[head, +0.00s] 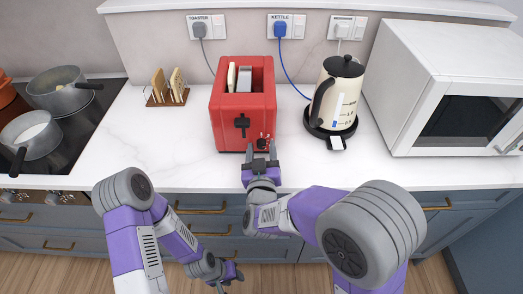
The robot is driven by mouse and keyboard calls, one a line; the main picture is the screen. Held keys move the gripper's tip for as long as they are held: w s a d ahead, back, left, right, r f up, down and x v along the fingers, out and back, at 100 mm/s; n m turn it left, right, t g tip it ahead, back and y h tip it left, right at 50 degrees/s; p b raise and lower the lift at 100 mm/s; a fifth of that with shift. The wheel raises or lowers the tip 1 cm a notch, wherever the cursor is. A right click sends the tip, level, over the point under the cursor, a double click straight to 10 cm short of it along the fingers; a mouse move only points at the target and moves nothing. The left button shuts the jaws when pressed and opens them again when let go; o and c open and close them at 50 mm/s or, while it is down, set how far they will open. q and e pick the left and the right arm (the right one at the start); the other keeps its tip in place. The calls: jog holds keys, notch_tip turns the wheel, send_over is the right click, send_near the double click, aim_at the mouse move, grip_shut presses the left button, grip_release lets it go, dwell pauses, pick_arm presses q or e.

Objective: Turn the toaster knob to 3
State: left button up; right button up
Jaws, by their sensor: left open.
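The red toaster (228,128) stands on the white counter, with bread and a grey piece in its top slots. Its dark lever (241,122) is on the front face. Small controls (263,141) sit at the lower right of that face; the knob's setting is too small to read. My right gripper (261,150) is in front of these controls, with its fingers apart on either side of them. I cannot tell if they touch the knob. My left gripper (232,277) is open and empty, low in front of the drawers.
A cream kettle (345,90) on its base stands right of the toaster, with a white microwave (410,90) beyond it. A toast rack (165,96) is to the left, and pots (60,92) are on the hob. The counter left of the toaster's front is clear.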

jog(key=shift+s, duration=0.1)
jog(key=s+p, duration=0.1)
jog(key=s, duration=0.5)
jog(key=shift+s, duration=0.7)
